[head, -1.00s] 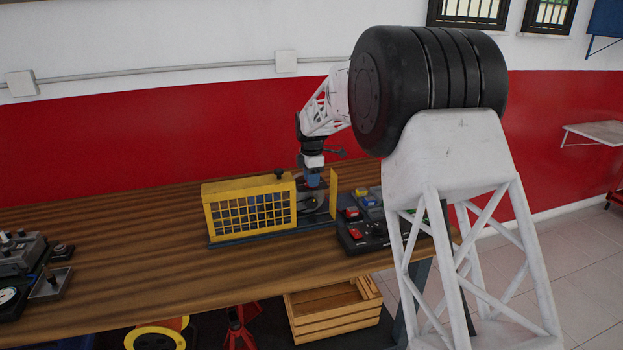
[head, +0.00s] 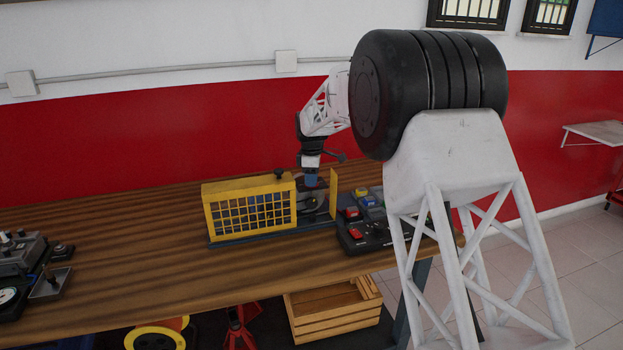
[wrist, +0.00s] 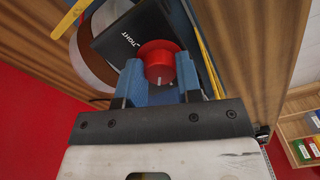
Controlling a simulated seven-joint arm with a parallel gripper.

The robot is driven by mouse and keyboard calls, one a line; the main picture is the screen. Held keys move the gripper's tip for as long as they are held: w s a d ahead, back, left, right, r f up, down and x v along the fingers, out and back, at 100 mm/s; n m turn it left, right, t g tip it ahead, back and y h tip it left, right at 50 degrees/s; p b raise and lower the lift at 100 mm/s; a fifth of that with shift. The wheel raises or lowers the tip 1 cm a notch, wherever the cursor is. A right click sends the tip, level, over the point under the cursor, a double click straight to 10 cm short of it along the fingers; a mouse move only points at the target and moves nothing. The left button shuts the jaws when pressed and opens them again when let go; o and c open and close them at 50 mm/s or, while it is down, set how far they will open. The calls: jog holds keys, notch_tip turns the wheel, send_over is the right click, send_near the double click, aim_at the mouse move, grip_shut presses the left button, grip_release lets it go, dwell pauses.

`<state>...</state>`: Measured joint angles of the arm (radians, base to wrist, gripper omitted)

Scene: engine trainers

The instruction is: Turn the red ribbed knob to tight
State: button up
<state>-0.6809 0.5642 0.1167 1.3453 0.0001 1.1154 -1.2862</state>
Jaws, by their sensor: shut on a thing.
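The red knob (wrist: 160,60) shows in the wrist view, with a wide red flange and a pale mark on its near face. It sits on a dark panel (wrist: 112,42) with white lettering that seems to read "TIGHT". My gripper (wrist: 160,84) has its two blue fingers on either side of the knob and is shut on it. In the head view my gripper (head: 311,180) reaches down at the right end of the yellow-caged trainer (head: 205,222). The knob is hidden there by the fingers. Whether its mark lines up with the lettering I cannot tell.
The yellow mesh guard (head: 250,212) stands just left of my gripper, and a yellow upright plate (head: 333,192) stands close on its right. A black control box (head: 352,246) with coloured buttons is further right.

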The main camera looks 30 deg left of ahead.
jog(key=m, duration=0.6)
jog(key=shift+m, duration=0.3)
jog(key=m, duration=1.2)
jog(key=shift+m, duration=0.3)
jog(key=m, duration=0.6)
jog(key=shift+m, duration=0.3)
jog(key=o, duration=0.9)
jog(key=shift+o, duration=0.2)
jog(key=shift+r, duration=0.15)
jog(key=shift+r, duration=3.8)
jog(key=shift+d, duration=0.1)
